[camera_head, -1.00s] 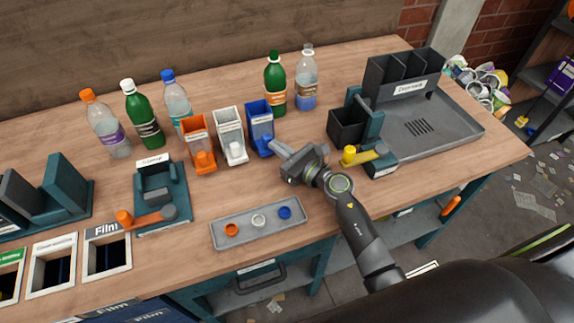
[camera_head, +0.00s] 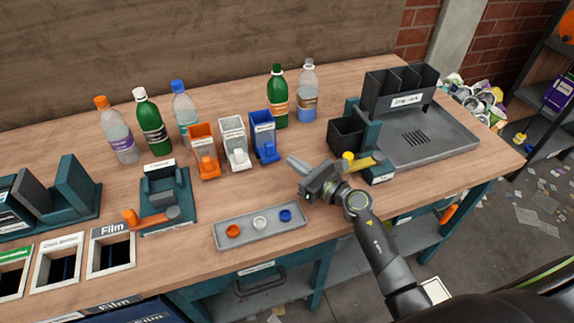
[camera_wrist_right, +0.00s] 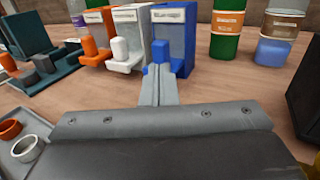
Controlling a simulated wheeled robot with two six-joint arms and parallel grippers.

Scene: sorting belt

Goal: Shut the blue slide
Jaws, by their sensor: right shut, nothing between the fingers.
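The blue slide (camera_head: 267,152) is the blue piece at the foot of the blue dispenser (camera_head: 262,125), rightmost of three dispensers on the bench. In the right wrist view the blue slide (camera_wrist_right: 158,68) stands just beyond my fingertips, with an upright blue knob. How far in it sits is hard to tell. My right gripper (camera_head: 294,162) is shut and empty, in front and to the right of the blue slide, apart from it in the head view. In the right wrist view its closed fingers (camera_wrist_right: 158,85) overlap the slide's lower part. My left gripper is not in view.
Orange (camera_head: 204,150) and white (camera_head: 233,140) dispensers stand left of the blue one. Bottles stand behind them. A grey tray (camera_head: 258,238) with three caps lies in front. A yellow-handled device (camera_head: 362,163) and a dark box (camera_head: 346,135) are close on the right.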

